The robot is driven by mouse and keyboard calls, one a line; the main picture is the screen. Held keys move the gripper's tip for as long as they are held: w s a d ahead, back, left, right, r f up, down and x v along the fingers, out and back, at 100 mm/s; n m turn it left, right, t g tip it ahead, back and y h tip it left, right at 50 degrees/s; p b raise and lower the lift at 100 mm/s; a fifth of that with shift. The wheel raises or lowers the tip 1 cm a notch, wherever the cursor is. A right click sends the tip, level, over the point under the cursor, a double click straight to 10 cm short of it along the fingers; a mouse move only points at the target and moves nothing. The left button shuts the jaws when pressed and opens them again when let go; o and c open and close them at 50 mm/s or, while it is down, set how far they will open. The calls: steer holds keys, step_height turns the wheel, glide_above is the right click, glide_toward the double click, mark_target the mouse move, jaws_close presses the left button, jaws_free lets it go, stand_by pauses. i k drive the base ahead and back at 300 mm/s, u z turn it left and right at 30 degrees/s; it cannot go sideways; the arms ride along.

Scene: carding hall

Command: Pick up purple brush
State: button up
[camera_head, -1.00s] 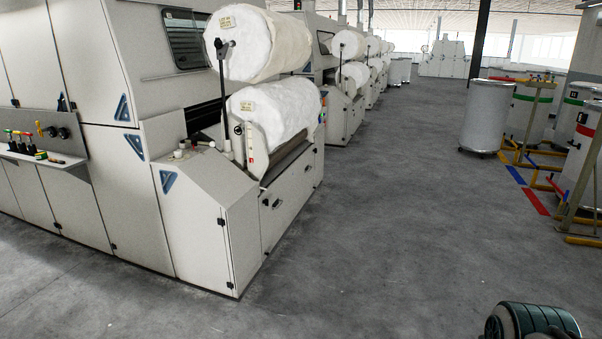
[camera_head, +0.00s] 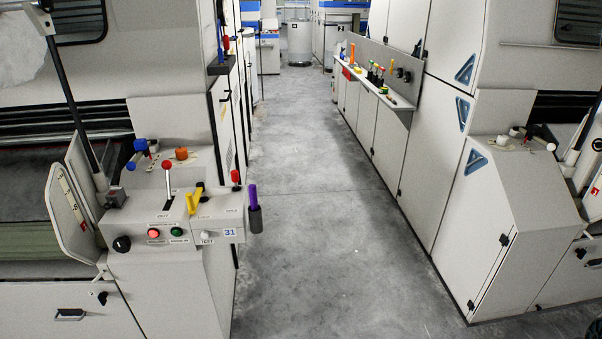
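A purple upright handle (camera_head: 252,196), which looks like the purple brush, stands at the right end of the control panel (camera_head: 226,226) on the left machine. Its lower part is dark grey; I cannot tell whether this is bristles or a holder around it. It is beside the panel's edge, over the aisle side. My gripper is not in view.
The panel carries a red-knobbed lever (camera_head: 167,167), a yellow handle (camera_head: 194,200) and buttons. A clear grey aisle (camera_head: 310,200) runs between the machines. A wall shelf (camera_head: 378,92) on the right holds several coloured items. A pale can (camera_head: 299,44) stands at the far end.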

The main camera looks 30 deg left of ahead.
mark_target(252, 188)
steer(key=u, duration=0.95)
steer(key=i, duration=0.85)
steer(key=u, duration=1.2)
steer(key=i, duration=1.1)
steer(key=u, duration=0.25)
